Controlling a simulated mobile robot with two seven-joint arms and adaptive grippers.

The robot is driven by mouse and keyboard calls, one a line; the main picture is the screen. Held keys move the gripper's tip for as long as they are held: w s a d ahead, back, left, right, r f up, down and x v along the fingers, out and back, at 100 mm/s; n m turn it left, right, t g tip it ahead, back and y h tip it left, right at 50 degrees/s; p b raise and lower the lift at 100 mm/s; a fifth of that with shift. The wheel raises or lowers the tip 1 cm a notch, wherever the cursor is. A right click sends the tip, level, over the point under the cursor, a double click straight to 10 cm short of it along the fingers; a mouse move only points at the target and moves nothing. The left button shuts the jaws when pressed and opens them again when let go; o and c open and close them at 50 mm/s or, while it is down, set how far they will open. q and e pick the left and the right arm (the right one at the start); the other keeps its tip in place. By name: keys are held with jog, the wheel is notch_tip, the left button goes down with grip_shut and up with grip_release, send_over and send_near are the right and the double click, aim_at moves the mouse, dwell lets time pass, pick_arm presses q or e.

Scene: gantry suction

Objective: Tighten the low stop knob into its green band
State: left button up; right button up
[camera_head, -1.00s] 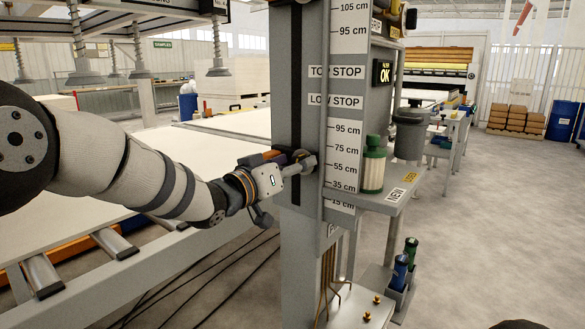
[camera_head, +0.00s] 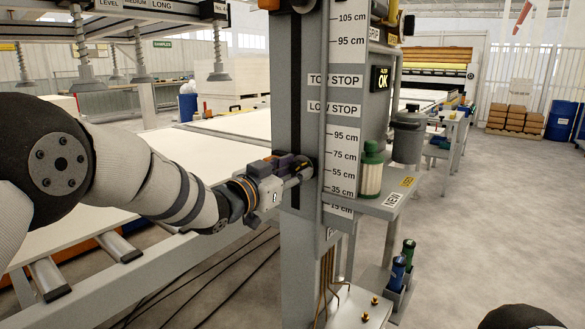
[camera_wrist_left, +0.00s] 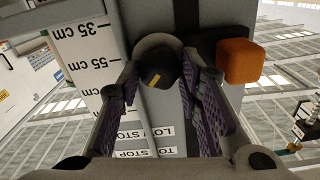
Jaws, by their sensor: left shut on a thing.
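My left gripper (camera_head: 302,166) is at the slotted face of the grey post (camera_head: 302,240), left of the centimetre scale and below the LOW STOP label (camera_head: 334,108). In the left wrist view its two ridged fingers are shut on the low stop knob (camera_wrist_left: 159,70), one on each side. The knob is dark and round, with a short yellow mark on its face, and a grey rounded part shows around it. In the head view the gripper hides most of the knob. I cannot make out a green band. My right gripper is not in view.
An orange block (camera_wrist_left: 240,61) sits close beside the gripper's finger in the left wrist view. A green-capped bottle (camera_head: 371,170) stands on a shelf right of the scale. A white sheet-covered table (camera_head: 215,150) lies behind my arm.

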pick_arm(q)
jog(key=o, duration=1.2)
jog(key=shift+c, duration=0.2)
jog(key=shift+a, duration=0.1)
jog(key=r+p+v, duration=0.1)
jog(key=p+v, duration=0.1)
jog(key=v, duration=1.1)
jog(key=x, duration=0.4)
jog(key=f+b+x, duration=0.1)
jog(key=x, duration=0.3)
jog(key=b+x, duration=0.1)
jog(key=x, duration=0.2)
jog(key=shift+w+d+f, duration=0.2)
jog(key=shift+w+d, duration=0.1)
jog(key=shift+w+d+r, duration=0.2)
jog(key=shift+w+d, duration=0.05)
jog(key=shift+w, duration=0.05)
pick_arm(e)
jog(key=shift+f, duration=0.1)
